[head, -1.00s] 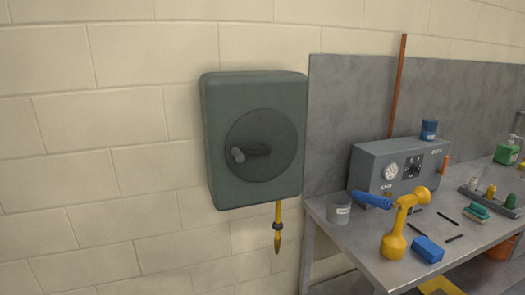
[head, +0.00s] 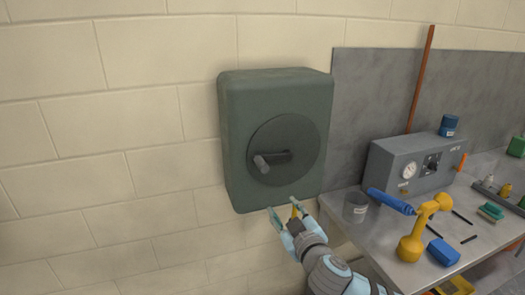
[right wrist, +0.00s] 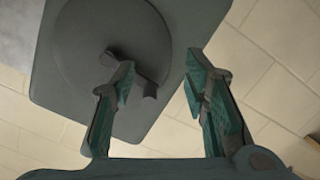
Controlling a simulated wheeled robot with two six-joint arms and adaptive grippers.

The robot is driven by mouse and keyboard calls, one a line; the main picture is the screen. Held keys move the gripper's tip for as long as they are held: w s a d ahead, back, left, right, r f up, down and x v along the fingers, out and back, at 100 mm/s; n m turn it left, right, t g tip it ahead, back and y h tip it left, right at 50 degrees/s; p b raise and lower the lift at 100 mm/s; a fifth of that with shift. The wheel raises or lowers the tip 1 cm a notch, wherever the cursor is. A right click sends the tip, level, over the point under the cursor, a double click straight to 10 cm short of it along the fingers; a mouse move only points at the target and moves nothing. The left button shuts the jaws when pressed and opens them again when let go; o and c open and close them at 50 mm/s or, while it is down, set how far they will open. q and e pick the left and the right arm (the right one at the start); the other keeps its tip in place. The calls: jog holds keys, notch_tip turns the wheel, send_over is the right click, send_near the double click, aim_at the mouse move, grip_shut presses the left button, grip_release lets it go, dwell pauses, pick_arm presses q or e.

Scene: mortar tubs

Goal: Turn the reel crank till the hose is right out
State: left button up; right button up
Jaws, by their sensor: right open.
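The green hose reel box (head: 235,150) is fixed to the block wall, with a round dark disc (head: 300,140) on its front. The crank (head: 272,160) sits across the disc, its grey knob end pointing left. The yellow hose end (head: 295,207) hangs below the box and is mostly hidden by my right gripper. My right gripper (head: 285,208) is open, just under the box's lower edge and below the crank. In the right wrist view, the crank (right wrist: 138,76) shows beyond and between the open fingers (right wrist: 158,85), apart from them. My left gripper is not in view.
A metal bench (head: 385,235) stands to the right, with a grey cup (head: 355,207), a gauge box (head: 405,170), a yellow and blue tool (head: 412,245) and a blue block (head: 443,252). A brown rod (head: 420,80) leans behind. The wall left of the reel is clear.

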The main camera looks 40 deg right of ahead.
jog(key=t, duration=0.2)
send_near(262, 165)
jog(key=s, duration=0.3)
jog(key=shift+y, duration=0.3)
jog(key=b+x, duration=0.3)
jog(key=b, duration=0.1)
jog(key=f+b+x, duration=0.1)
jog(key=b+x, duration=0.2)
jog(key=b, duration=0.1)
jog(key=shift+f+b, duration=0.1)
jog(key=shift+b, duration=0.3)
jog(key=x, duration=0.8)
jog(key=shift+w+d, duration=0.1)
jog(key=shift+w, duration=0.25)
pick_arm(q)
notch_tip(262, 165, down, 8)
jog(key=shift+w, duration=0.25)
pick_arm(e)
grip_shut()
